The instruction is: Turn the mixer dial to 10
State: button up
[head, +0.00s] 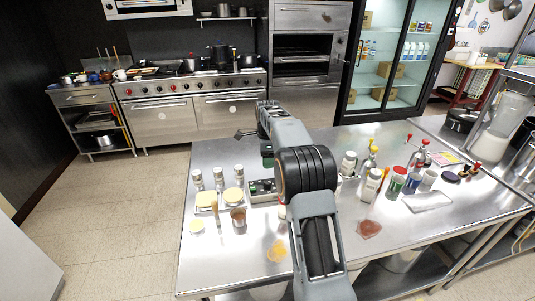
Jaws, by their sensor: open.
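My arm reaches over the steel table (210,270) in the head view. My gripper (244,134) is at its far end, above the table's back edge; it is small here, open, with nothing seen between its fingers. A low grey box with a dark control panel (262,187) stands on the table below the gripper, partly hidden by my arm. I cannot make out a numbered dial on it or any setting. No mixer is clearly recognisable. A clear blender-like jug (510,112) stands at the far right, well away from my gripper.
Several shakers (218,178), yellow-topped dishes (233,196) and a brown cup (239,220) stand left of my arm. Bottles (371,184) and cans (397,182) crowd the right. The table's front left is mostly clear. A stove (190,95) with red knobs stands behind.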

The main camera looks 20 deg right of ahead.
jog(key=shift+r, duration=1.1)
